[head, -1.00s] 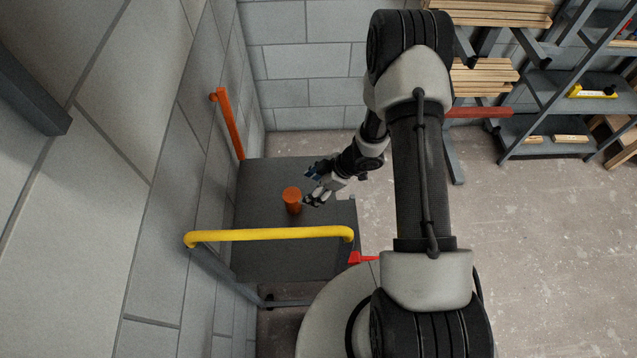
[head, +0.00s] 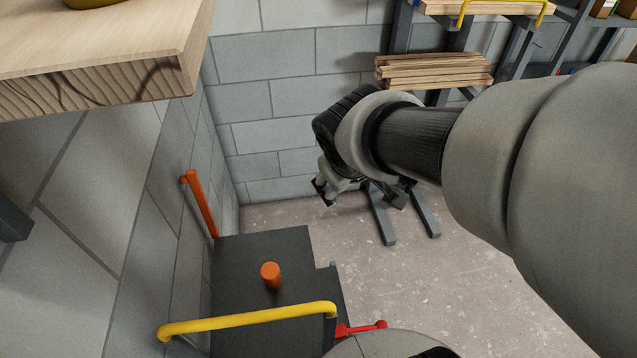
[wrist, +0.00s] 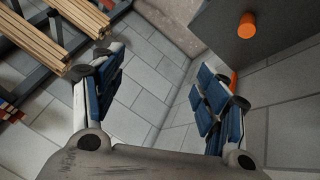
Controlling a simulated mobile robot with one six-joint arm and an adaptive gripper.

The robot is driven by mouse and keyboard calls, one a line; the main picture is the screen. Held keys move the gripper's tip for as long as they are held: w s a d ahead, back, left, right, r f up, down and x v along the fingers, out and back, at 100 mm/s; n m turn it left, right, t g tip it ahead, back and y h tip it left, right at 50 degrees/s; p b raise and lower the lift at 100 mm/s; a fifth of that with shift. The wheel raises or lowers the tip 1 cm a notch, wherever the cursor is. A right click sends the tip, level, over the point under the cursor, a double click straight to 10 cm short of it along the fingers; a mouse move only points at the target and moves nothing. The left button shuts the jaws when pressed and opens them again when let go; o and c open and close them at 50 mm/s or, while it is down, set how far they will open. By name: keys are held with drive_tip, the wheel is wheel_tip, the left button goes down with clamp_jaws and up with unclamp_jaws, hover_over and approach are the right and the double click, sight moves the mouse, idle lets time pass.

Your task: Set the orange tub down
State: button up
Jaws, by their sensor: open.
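The orange tub (head: 270,275) stands upright on a dark grey platform (head: 240,310) beside the block wall. It also shows in the wrist view (wrist: 247,25), near the top right, on the dark surface (wrist: 285,22). My gripper (head: 322,192) is up and to the right of the tub in the head view, well apart from it. In the wrist view the blue-padded fingers of my gripper (wrist: 160,100) are spread wide with nothing between them. Part of my gripper is hidden behind my arm in the head view.
A yellow rail (head: 250,318) crosses the platform's near side, and an orange bar (head: 200,205) is on the left wall. A red handle (head: 360,328) is at the platform's right. Timber battens (head: 435,70) lie on a rack behind. The concrete floor (head: 470,285) is clear at right.

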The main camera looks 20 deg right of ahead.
drive_tip(key=s+a+r+m+y, duration=0.1)
drive_tip(key=s+a, duration=0.2)
drive_tip(key=s, duration=0.4)
drive_tip(key=s+a+r+m+g+y, duration=0.1)
drive_tip(key=s+a+y, duration=0.1)
drive_tip(key=s+a, duration=0.2)
drive_tip(key=s, duration=0.3)
drive_tip(key=shift+s+a+r, duration=0.15)
drive_tip(key=shift+s, duration=0.15)
drive_tip(key=shift+f+b, duration=0.6)
